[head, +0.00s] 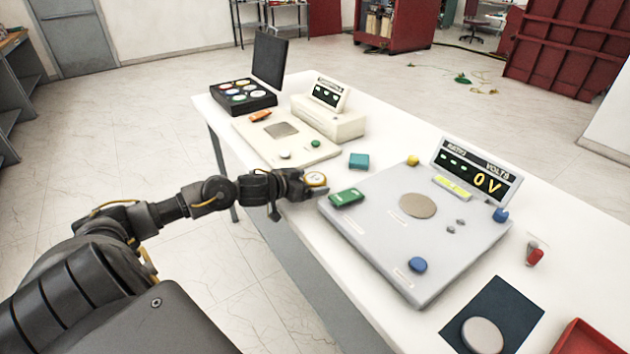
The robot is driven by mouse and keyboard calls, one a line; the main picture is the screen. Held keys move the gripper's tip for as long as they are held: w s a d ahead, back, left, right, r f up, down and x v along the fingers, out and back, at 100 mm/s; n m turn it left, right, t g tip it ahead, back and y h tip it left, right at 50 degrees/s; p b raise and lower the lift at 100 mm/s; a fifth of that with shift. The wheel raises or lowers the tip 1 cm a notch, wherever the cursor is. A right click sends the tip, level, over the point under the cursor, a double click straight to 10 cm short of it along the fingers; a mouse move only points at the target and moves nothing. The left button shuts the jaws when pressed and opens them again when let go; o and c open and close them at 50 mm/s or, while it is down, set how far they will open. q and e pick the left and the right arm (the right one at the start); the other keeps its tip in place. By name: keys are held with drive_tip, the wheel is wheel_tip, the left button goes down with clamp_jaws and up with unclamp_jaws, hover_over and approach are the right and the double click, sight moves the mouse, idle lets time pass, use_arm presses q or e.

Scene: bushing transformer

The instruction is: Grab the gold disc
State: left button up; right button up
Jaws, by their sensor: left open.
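A small gold-rimmed disc (316,178) with a pale top shows at the table's near edge, right at the fingers of my left gripper (308,186). My left gripper is open and reaches in from the left over the table edge. The disc appears between or just above the fingers; I cannot tell if they touch it. A flat tan round plate (418,205) lies in the middle of the large grey panel. My right gripper is not in view.
The grey panel (374,243) with a voltage display (476,170) fills the table's middle. A green block (347,198) lies close right of the gripper, and a teal block (358,160) behind it. A cream device (328,120) and black case (242,97) stand farther back.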

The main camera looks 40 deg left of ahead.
use_arm(q)
drive_tip(key=shift+w, duration=0.3)
drive_tip(key=shift+f, duration=0.1)
drive_tip(key=c, duration=1.3)
